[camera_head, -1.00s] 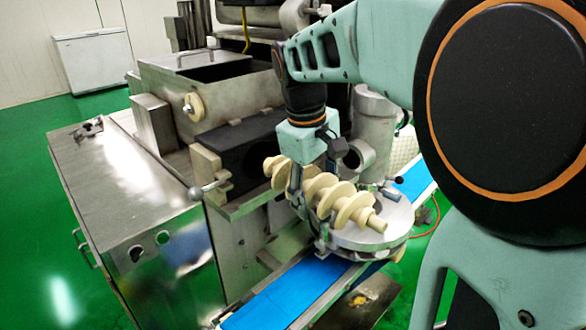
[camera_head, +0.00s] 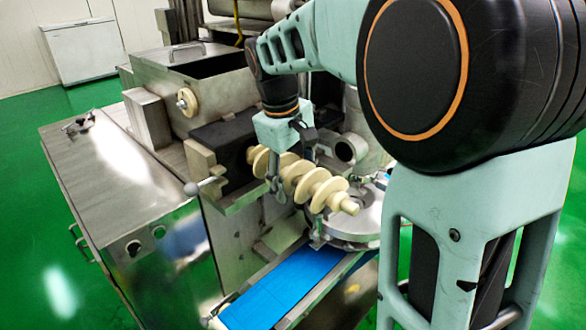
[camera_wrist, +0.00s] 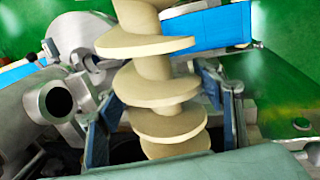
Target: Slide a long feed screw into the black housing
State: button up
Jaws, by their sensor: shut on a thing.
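The cream feed screw (camera_head: 328,190) is held slanted in front of the machine. Its far-left end is close to the face of the black housing (camera_head: 222,145); I cannot tell whether the end has entered the opening. In the wrist view, the screw (camera_wrist: 158,90) runs between the two fingers of my gripper (camera_wrist: 160,112), one on each side of the shaft. The housing opening is hidden behind the screw and gripper.
A metal clamp handle (camera_head: 205,186) sticks out at the housing's left. A round steel disc (camera_head: 350,228) and the blue conveyor belt (camera_head: 275,290) lie below the screw. A steel cylinder (camera_head: 348,148) stands just right of the gripper. The steel cabinet top (camera_head: 120,175) is at left.

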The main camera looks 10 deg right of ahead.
jog(key=shift+w+a, duration=0.4)
jog(key=shift+w, duration=0.2)
jog(key=shift+r+p, duration=0.1)
jog(key=shift+p, duration=0.2)
jog(key=shift+w+a+p, duration=0.75)
jog(key=shift+w+a, duration=0.1)
jog(key=shift+w, duration=0.35)
jog(key=shift+w+a+p, duration=0.75)
jog(key=shift+w+a, duration=0.15)
jog(key=shift+w, duration=0.25)
jog(key=shift+w+a+p, duration=0.75)
jog(key=shift+w+a, duration=0.1)
jog(key=shift+w, duration=0.35)
jog(key=o, duration=1.7)
jog(key=shift+o, duration=0.5)
jog(key=shift+o, duration=0.7)
